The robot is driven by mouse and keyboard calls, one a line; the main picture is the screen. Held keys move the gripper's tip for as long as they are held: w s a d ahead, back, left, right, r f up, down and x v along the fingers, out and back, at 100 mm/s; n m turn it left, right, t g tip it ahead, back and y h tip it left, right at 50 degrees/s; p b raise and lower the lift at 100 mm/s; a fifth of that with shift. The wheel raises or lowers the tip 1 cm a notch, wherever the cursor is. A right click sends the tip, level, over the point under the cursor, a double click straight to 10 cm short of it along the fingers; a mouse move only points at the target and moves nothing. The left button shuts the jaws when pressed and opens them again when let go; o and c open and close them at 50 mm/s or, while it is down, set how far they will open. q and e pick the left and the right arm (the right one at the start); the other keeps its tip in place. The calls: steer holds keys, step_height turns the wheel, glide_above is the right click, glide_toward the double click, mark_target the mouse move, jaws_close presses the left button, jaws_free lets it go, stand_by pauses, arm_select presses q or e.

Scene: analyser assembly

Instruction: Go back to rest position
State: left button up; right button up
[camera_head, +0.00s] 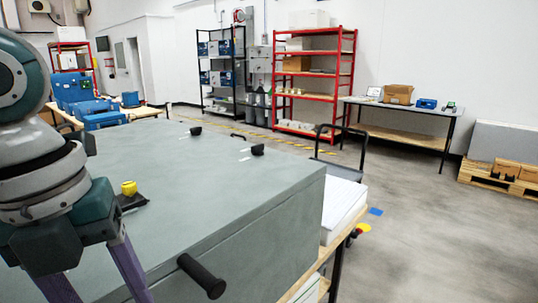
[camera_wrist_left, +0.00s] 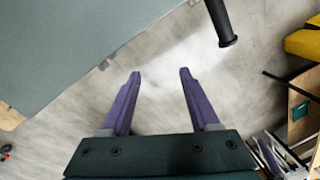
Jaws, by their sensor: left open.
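My left gripper (camera_wrist_left: 160,74) is open and empty, its two purple fingers apart with grey floor visible between and beyond them. In the head view my left arm comes in at the left edge, and the purple fingers point down in front of the large grey-green analyser housing (camera_head: 230,200); their tips are cut off by the frame's lower edge. The housing also shows in the left wrist view (camera_wrist_left: 70,45), at the upper left. A black bar handle (camera_head: 202,277) sticks out from the housing's front; it shows in the wrist view (camera_wrist_left: 222,22) too, right of the fingers. My right gripper is not in view.
A yellow knob (camera_head: 129,188) and small black fittings sit on the housing top. White sheets (camera_head: 343,204) lie on a wooden bench beside it. A red shelf (camera_head: 312,75) and a table (camera_head: 405,108) stand along the back wall. Open floor (camera_head: 430,230) is at the right.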

arm_select(q)
steer(key=s+d+f+n+t+h, duration=0.2)
steer(key=s+d+f+n, duration=0.3)
steer(key=s+n, duration=0.7)
steer(key=s+a+f+n+y, duration=0.1)
steer(key=s+a+n+y, duration=0.35)
steer(key=n, duration=1.25)
steer(key=a+r+h+p, duration=0.1)
steer(key=a+r+p, duration=0.2)
steer(key=r+p, duration=3.1)
steer(key=shift+r+n+t+h+p, duration=0.3)
steer(key=shift+h+p, duration=0.05)
steer(key=shift+s+f, duration=0.1)
